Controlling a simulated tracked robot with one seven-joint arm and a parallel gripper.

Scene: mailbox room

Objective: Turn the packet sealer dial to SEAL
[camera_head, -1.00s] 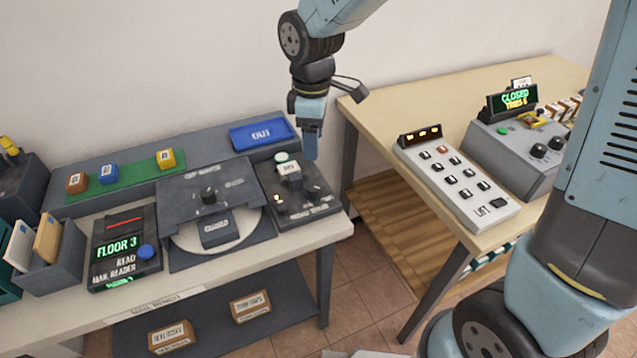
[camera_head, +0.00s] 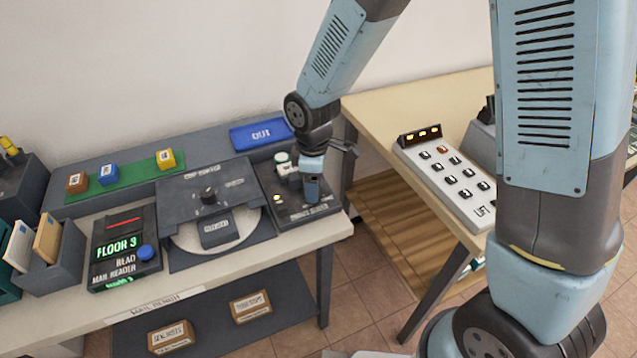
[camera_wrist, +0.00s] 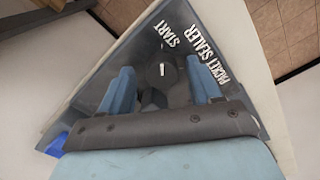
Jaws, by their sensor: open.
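The packet sealer (camera_head: 294,212) is a dark grey box at the right end of the bench. In the wrist view its top (camera_wrist: 143,48) carries the words START and PACKET SEALER. Its round dark dial (camera_wrist: 160,73) has a white mark that runs roughly up and down in that view; I cannot read SEAL there. My gripper (camera_head: 311,193) points down over the right part of the sealer and hides the dial in the head view. In the wrist view my gripper's blue fingers (camera_wrist: 162,88) are apart on either side of the dial; I cannot tell if they touch it.
A stamp sorter-like unit with a knob (camera_head: 208,195) stands just left. A blue OUT tray (camera_head: 260,135) lies behind. A keypad panel (camera_head: 445,178) is on the right table.

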